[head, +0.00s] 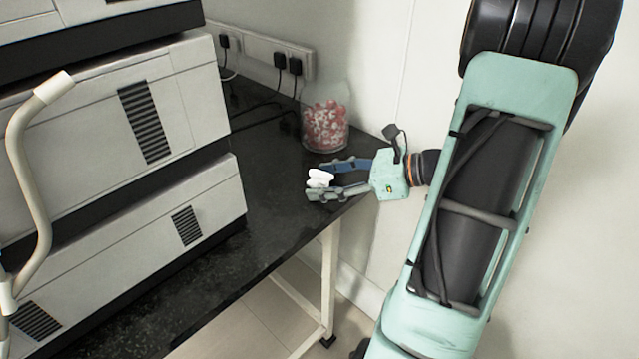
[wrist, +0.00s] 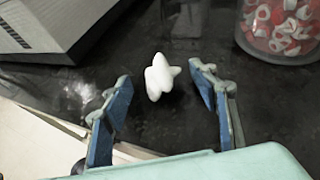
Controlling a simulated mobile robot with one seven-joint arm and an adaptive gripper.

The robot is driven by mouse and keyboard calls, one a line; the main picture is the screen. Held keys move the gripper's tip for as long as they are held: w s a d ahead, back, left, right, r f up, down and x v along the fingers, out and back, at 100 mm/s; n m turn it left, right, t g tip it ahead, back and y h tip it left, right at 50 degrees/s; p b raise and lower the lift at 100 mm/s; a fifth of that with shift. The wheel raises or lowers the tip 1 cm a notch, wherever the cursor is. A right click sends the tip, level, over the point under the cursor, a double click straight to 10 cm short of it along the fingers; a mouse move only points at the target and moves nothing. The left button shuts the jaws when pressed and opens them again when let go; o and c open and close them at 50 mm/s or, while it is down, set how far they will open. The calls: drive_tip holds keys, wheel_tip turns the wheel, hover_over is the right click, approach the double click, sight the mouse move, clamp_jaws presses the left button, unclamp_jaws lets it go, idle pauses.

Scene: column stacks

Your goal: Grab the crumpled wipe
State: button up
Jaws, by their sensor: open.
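The crumpled wipe (head: 319,178) is a small white lump on the black bench top. In the head view it shows between the fingers of my gripper (head: 325,181), near the right end of the bench. In the wrist view the wipe (wrist: 160,77) lies just beyond the fingertips, roughly midway between them. My gripper (wrist: 158,82) is open, with one blue-padded finger on each side and clear gaps to the wipe. Nothing is held.
A clear jar (head: 326,126) of red and white pieces stands behind my gripper, close to the wall. Stacked white instruments (head: 150,110) fill the left side. Sockets with black plugs (head: 265,56) line the wall. The bench top (head: 262,180) between instruments and gripper is bare.

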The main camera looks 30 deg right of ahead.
drive_tip(key=shift+c, duration=0.7)
drive_tip(key=c, duration=0.7)
drive_tip(key=shift+r, duration=0.1)
